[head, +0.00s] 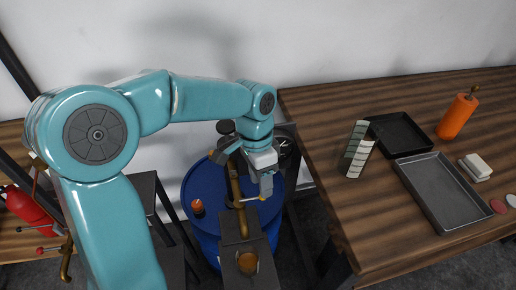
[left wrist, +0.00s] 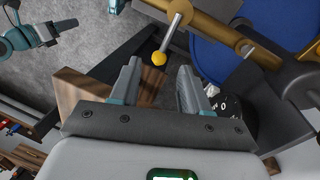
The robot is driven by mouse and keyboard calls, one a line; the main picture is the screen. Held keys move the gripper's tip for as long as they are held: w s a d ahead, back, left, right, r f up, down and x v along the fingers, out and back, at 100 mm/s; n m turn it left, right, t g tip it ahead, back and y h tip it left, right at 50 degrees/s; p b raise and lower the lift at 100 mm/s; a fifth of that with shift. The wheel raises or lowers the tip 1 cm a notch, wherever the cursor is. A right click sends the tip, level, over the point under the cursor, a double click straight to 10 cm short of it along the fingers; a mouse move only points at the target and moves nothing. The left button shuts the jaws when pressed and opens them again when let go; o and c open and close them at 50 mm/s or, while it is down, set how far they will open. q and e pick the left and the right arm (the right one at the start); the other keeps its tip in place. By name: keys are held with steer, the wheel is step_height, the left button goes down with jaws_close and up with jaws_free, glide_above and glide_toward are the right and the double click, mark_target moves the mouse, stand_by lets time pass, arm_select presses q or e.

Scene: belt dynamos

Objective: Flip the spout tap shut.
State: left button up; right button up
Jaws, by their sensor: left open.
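The spout tap is a brass pipe (head: 236,188) in front of the blue drum. Its thin pale lever ends in a yellow knob (head: 262,198). My left gripper (head: 256,180) hangs over the pipe, close to the lever. In the left wrist view my left gripper (left wrist: 160,70) is open and empty. There the yellow knob (left wrist: 159,58) shows in the gap between the fingertips, and the lever (left wrist: 172,32) runs up to the brass pipe (left wrist: 213,20). I cannot tell whether a finger touches the knob. A teal arm, probably my right one, shows at upper left; its gripper is unclear.
The blue drum (head: 204,226) stands behind the pipe. An amber cup (head: 247,262) sits on a dark stand below. The wooden table (head: 330,110) at right holds a striped cylinder (head: 358,150), trays and an orange bottle (head: 457,117). A red extinguisher (head: 27,212) is at left.

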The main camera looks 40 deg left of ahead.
arm_select(q)
step_height(320, 180, up, 13)
steer(key=w+a+p, duration=0.1)
steer(key=a, duration=0.1)
steer(key=shift+w+a, duration=0.1)
stand_by(0.5)
